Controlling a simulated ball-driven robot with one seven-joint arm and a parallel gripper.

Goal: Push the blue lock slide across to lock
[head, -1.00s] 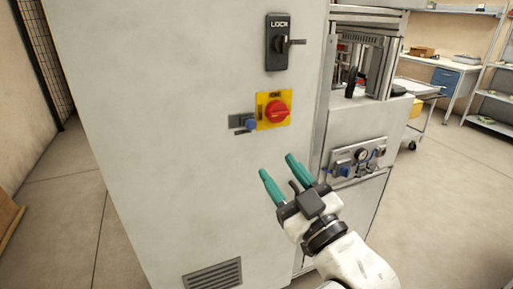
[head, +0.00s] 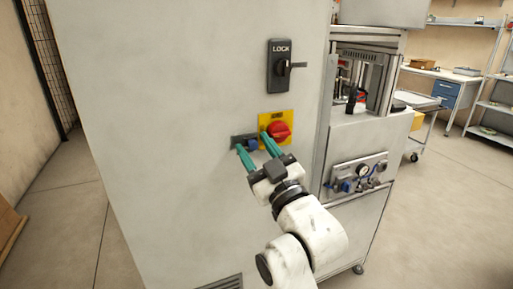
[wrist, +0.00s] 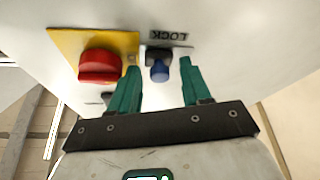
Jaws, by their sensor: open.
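The blue lock slide (head: 253,145) sits on a small dark plate on the grey cabinet front, just left of the yellow plate with the red knob. In the wrist view the blue slide (wrist: 160,71) shows between the two green fingers, with an upside-down LOCK label (wrist: 170,35) beside it. My gripper (head: 252,144) is open, its fingertips at the slide, one on each side. It also shows in the wrist view (wrist: 160,66). I cannot tell whether either finger touches the slide. The fingers partly cover the dark plate in the head view.
The red knob (head: 278,131) on its yellow plate (head: 290,118) is close to one finger. A black LOCK handle (head: 280,66) is higher on the cabinet (head: 150,130). A gauge panel (head: 357,173) is at right. The cabinet front to the left is clear.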

